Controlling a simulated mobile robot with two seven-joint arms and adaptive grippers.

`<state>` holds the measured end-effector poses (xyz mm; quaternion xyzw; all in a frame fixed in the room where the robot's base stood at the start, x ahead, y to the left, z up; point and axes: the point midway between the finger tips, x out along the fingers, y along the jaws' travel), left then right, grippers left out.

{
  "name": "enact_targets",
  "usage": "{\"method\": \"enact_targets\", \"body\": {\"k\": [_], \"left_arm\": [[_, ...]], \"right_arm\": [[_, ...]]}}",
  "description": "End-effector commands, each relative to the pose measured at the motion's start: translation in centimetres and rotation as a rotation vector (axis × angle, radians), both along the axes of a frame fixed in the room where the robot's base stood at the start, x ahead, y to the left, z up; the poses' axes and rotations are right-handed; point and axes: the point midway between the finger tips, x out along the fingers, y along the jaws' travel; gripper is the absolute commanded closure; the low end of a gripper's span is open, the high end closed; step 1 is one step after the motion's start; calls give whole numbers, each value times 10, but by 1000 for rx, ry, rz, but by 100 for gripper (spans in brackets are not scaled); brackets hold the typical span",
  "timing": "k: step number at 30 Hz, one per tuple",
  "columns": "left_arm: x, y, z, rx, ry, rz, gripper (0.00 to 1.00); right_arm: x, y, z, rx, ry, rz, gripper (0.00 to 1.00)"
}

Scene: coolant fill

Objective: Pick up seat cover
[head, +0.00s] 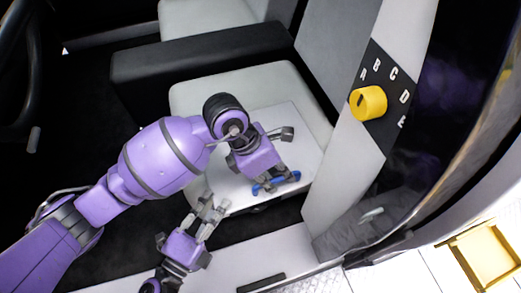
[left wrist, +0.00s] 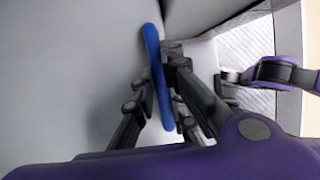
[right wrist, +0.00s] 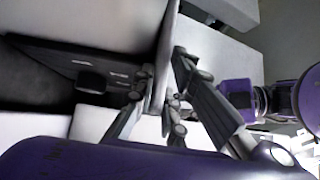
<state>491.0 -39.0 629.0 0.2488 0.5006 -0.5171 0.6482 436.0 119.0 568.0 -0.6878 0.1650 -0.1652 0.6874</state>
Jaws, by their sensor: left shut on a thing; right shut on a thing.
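The seat cover is a flat, light grey panel (head: 300,145) over the front part of the grey seat (head: 210,93), with a blue handle (head: 284,182) near its front edge. My left gripper (head: 272,184) is shut on the blue handle. The handle shows as a blue bar (left wrist: 153,60) between the fingers in the left wrist view. My right gripper (head: 212,207) is shut on the cover's near-left edge. In the right wrist view its fingers (right wrist: 165,100) pinch a thin pale panel (right wrist: 163,65). My left arm hides part of the seat and cover.
A yellow knob (head: 368,103) sits on a black lettered panel (head: 392,88) at right. A black armrest or console (head: 200,55) runs behind the seat. A yellow tray (head: 485,255) lies at lower right. A grey-white pillar (head: 345,130) stands right of the seat.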

Motion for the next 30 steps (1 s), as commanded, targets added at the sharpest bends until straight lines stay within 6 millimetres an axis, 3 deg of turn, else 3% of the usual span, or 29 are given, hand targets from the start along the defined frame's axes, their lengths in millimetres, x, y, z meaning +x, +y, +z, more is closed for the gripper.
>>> {"method": "enact_targets", "body": {"k": [8,21,30], "left_arm": [[2,0,14,-2,-9,2,100],[9,-1,66,-2,-43,2,100],[9,-1,66,-3,-43,3,100]], "right_arm": [[2,0,12,1,-7,0,100],[11,0,62,1,-41,-1,100],[11,0,62,2,-40,-1,100]]}}
